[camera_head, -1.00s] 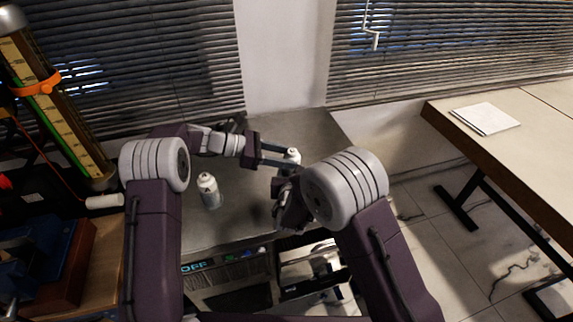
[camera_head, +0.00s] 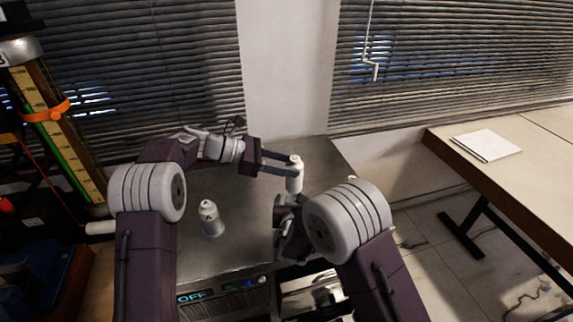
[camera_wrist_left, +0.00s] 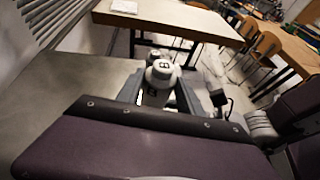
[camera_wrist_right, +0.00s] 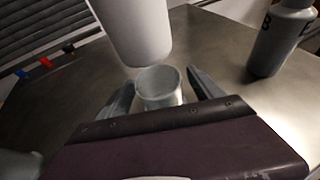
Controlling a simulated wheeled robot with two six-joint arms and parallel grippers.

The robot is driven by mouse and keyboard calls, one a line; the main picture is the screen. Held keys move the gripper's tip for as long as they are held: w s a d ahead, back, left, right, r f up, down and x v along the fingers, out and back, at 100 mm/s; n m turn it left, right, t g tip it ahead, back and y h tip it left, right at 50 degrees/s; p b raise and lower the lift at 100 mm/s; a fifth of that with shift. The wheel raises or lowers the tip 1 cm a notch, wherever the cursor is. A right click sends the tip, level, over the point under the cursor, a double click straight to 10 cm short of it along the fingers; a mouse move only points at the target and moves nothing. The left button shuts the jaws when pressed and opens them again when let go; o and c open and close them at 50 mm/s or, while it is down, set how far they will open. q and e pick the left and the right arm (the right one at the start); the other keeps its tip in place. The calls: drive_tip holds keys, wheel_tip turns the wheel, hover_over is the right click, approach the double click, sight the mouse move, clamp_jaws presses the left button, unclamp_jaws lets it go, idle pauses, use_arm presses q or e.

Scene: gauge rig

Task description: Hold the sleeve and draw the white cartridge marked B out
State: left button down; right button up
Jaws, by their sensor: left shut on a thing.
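The white cartridge (camera_head: 295,182) is upright in my left gripper (camera_head: 288,167), which is shut on its upper end. In the head view my right arm mostly hides the sleeve.
A second bottle-like cartridge (camera_head: 211,219) stands on the grey table (camera_head: 240,255); lettering shows on it in the right wrist view (camera_wrist_right: 281,38). A gauge column (camera_head: 50,110) is at the left. A table with white paper (camera_head: 486,145) is at the right.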

drive_tip(key=v, duration=1.2)
